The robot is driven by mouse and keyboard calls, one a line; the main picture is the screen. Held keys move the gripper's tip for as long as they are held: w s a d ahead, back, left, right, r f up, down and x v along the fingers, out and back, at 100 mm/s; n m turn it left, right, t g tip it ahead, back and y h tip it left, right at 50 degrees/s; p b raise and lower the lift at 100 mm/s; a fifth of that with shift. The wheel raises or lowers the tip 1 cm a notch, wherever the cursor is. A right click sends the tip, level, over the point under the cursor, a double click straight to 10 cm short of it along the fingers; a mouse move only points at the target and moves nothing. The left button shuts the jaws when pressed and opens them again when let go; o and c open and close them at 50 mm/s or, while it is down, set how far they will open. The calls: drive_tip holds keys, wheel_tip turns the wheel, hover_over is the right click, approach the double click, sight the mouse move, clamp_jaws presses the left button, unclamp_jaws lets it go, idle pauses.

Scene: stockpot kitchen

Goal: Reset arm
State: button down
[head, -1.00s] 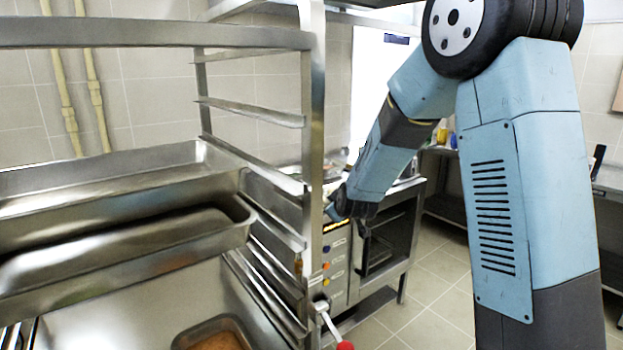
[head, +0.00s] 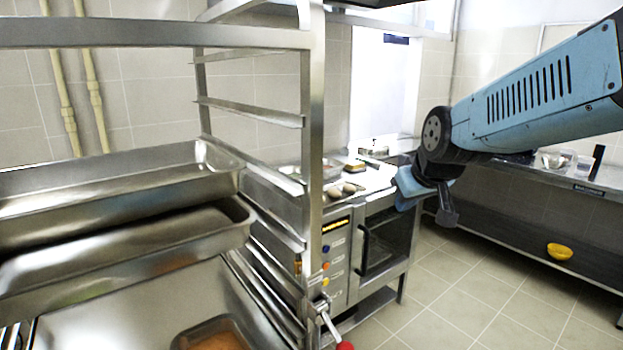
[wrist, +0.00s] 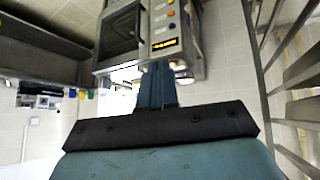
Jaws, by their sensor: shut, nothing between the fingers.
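My gripper (wrist: 157,85) shows in the wrist view as narrow blue fingers beyond a dark bar. The fingers are together, with nothing between them. In the head view my arm reaches in from the right edge. Its upper link is nearly level, and its end hangs folded down beside the right front of the oven (head: 340,262). The oven also shows upside down in the wrist view (wrist: 189,35). The exact fingertips are hard to make out in the head view.
A steel rack (head: 313,150) with deep trays (head: 120,250) fills the left. Potatoes (head: 345,189) lie on the oven top. A dark side counter (head: 560,180) runs along the right, with a yellow bowl (head: 560,251) on its lower shelf. Tiled floor (head: 450,300) is clear between.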

drive_tip(key=s+d+m+g, duration=0.1)
drive_tip(key=s+d, duration=0.1)
drive_tip(key=s, duration=0.6)
drive_tip(key=s+d+m+g+h, duration=0.1)
drive_tip(key=s+d+m, duration=0.1)
drive_tip(key=s, duration=0.5)
drive_tip(key=shift+s+d+r+m, duration=0.3)
drive_tip(key=shift+s+d, duration=0.05)
